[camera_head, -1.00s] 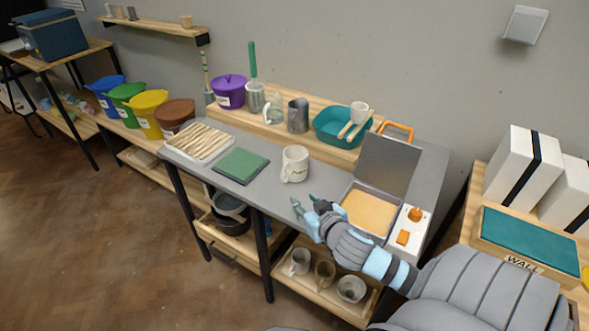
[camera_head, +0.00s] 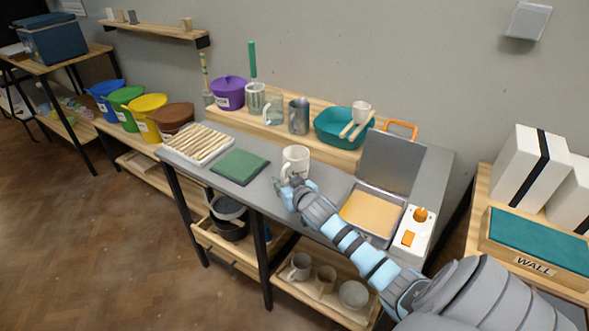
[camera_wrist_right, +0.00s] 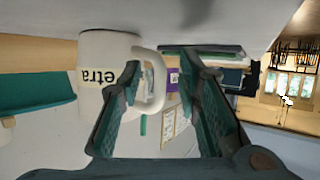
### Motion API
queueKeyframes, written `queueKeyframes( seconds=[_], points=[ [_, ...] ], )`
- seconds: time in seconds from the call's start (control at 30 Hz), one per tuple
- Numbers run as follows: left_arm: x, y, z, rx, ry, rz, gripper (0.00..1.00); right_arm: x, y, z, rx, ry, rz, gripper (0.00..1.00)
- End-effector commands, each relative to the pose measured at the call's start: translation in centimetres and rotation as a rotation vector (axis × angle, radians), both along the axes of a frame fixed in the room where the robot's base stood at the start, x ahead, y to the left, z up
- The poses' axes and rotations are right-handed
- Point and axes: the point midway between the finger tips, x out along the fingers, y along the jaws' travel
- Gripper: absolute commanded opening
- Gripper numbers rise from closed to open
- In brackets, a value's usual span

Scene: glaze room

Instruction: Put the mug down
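A white mug (camera_head: 297,154) with dark lettering stands upright on the grey worktop (camera_head: 224,145). In the right wrist view the mug (camera_wrist_right: 92,70) shows upside down at the left, with part of its label and its handle. My right gripper (camera_head: 286,184) is at the near side of the mug, low over the worktop. In the right wrist view the right gripper (camera_wrist_right: 168,80) is open. The mug's handle shows partly behind one finger and partly in the gap; I cannot tell whether they touch. My left gripper is out of view.
An opened metal case (camera_head: 373,212) and a white control box (camera_head: 414,234) are on the right. A teal basin (camera_head: 338,138) and jars stand on the raised shelf behind.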

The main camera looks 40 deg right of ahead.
Motion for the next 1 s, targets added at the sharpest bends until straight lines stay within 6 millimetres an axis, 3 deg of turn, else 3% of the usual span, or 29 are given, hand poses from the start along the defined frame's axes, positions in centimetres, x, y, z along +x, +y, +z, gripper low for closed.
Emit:
queueKeyframes(
  seconds=[0.03, 0.17, 0.67, 0.87, 1.0],
  points=[
    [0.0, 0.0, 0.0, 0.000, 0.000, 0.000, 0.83, 0.0, 0.0, 0.0, 0.000, 0.000, 0.000, 0.19],
    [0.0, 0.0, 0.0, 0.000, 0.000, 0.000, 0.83, 0.0, 0.0, 0.0, 0.000, 0.000, 0.000, 0.00],
    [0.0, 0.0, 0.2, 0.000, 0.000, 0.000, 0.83, 0.0, 0.0, 0.4, 0.000, -0.001, 0.000, 0.00],
    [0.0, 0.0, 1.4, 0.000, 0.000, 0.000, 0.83, 0.0, 0.0, 3.7, -0.002, -0.004, 0.001, 0.00],
    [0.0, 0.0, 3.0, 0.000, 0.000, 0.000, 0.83, 0.0, 0.0, 8.7, -0.004, -0.006, 0.001, 0.00]
  ],
)
